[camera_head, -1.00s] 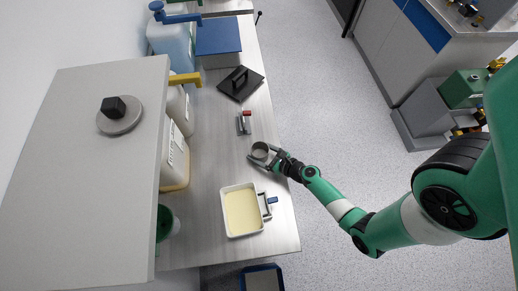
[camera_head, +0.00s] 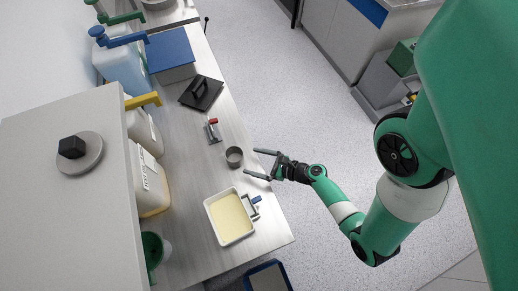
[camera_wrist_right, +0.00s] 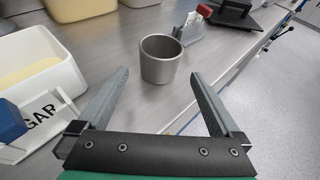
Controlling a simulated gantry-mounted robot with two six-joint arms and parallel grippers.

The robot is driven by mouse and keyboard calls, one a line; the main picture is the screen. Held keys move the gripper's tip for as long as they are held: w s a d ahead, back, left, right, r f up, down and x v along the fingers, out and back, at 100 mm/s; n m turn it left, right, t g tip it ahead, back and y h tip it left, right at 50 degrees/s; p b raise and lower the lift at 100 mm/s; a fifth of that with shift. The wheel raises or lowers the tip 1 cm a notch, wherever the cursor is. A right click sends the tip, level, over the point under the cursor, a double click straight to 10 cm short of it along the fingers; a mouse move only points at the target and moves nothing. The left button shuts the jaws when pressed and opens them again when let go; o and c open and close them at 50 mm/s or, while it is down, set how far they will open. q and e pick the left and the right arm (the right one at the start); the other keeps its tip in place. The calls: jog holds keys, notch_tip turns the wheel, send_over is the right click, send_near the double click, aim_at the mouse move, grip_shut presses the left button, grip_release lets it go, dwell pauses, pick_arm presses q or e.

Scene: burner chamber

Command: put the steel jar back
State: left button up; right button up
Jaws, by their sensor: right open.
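The steel jar (camera_head: 234,157) stands upright on the steel bench, near its right edge, above the white tray in the head view. In the right wrist view the jar (camera_wrist_right: 160,59) stands upright and open-topped beyond the fingers, touching neither. My right gripper (camera_head: 257,164) is open and empty just to the right of the jar, at the bench edge. Its two fingers also show spread apart in the right wrist view (camera_wrist_right: 155,95). My left gripper is not in the views.
A white tray (camera_head: 207,207) with yellowish contents is below the jar. A small red-topped holder (camera_head: 213,131) and a black handled plate (camera_head: 201,93) lie above it. Jugs (camera_head: 150,185) line the left.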

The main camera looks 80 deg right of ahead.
jog(key=shift+v, duration=1.1)
jog(key=w+d+r+n+t+y, duration=0.1)
jog(key=w+d+r+n, duration=0.2)
jog(key=w+r+n, duration=0.65)
jog(key=w+d+r+n+t+y, duration=0.15)
jog(key=w+d+r+n, duration=0.25)
jog(key=w+r+n, duration=0.55)
jog(key=w+a+r+n+t, duration=0.1)
jog(key=w+a+r+n, duration=0.2)
jog(key=r, duration=0.4)
jog(key=w+a+r+n+t, duration=0.2)
jog(key=w+r+n, duration=0.1)
jog(key=r+n, duration=0.3)
jog(key=w+a+r+n+t+y, duration=0.1)
jog(key=a+r+n, duration=0.15)
jog(key=r, duration=0.45)
jog(key=w+a+r+n+t+y, duration=0.15)
jog(key=a+r, duration=0.25)
jog(key=r, duration=0.4)
jog(key=s+a+r+n+t, duration=0.3)
jog(key=s+a+r+n, duration=0.1)
jog(key=r, duration=0.7)
jog(key=s+a+r+n+t+y, duration=0.1)
jog(key=s+a+r+n+t, duration=0.2)
jog(key=a+r, duration=0.4)
notch_tip(320, 180, up, 4)
jog(key=s+n, duration=0.1)
jog(key=s, duration=0.1)
jog(key=shift+s+a, duration=0.25)
jog(key=shift+a, duration=0.05)
